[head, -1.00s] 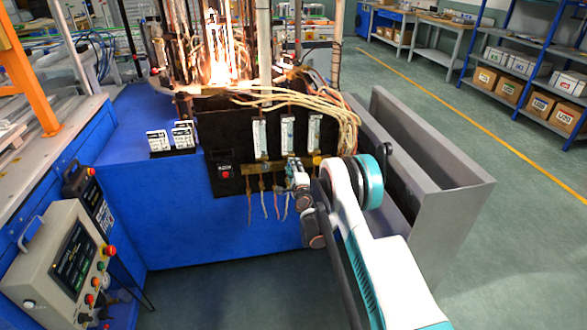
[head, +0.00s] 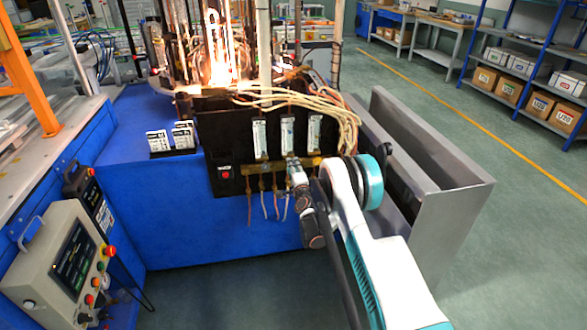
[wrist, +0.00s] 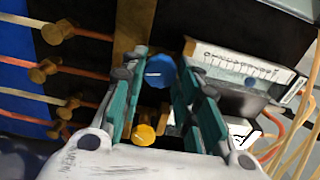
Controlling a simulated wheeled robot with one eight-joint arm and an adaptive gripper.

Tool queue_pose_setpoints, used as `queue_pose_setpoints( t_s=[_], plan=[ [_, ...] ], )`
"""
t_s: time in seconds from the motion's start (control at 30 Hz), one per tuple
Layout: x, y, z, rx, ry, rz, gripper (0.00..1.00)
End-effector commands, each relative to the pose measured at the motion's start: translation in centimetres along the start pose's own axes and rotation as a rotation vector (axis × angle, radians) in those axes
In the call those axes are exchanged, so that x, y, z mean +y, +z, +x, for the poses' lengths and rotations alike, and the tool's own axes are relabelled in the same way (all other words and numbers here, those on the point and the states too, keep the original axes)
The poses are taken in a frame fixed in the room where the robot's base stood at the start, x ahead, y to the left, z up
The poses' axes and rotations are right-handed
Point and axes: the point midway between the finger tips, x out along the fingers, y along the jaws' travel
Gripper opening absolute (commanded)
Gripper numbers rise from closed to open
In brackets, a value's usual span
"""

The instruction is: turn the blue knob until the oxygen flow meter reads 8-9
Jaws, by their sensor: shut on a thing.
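The blue knob (wrist: 160,72) sits between the fingertips of my gripper (wrist: 162,82) in the wrist view, and the fingers are shut on it. A yellow knob (wrist: 144,134) is just beside it, between the finger bases. A flow meter with a marked scale (wrist: 240,66) lies to the right of the blue knob; its reading is too small to tell. In the head view three upright flow meters (head: 287,134) stand on the black panel. My gripper (head: 291,164) is at the brass strip below the middle one. It hides the blue knob there.
Several hoses (head: 280,203) hang below the brass strip (head: 256,168). A burning flame (head: 222,60) stands above the panel, with cables (head: 310,103) trailing right. A grey metal trough (head: 440,205) is right of my arm. A control box (head: 62,262) is at lower left.

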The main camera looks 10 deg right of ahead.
Motion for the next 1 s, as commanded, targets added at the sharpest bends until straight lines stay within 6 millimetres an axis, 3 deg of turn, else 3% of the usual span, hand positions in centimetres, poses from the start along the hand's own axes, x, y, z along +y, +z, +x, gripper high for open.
queue_pose_setpoints(
  t_s=[0.03,0.1,0.47,1.0],
  plan=[
    [0.1,0.1,-0.1,-0.003,0.002,0.0,0.36],
    [0.1,0.1,-0.1,-0.003,0.001,0.0,0.49],
    [0.1,0.0,-0.3,-0.001,0.001,0.001,0.49],
    [0.1,0.1,-7.2,-0.002,0.001,0.0,0.49]
  ],
)
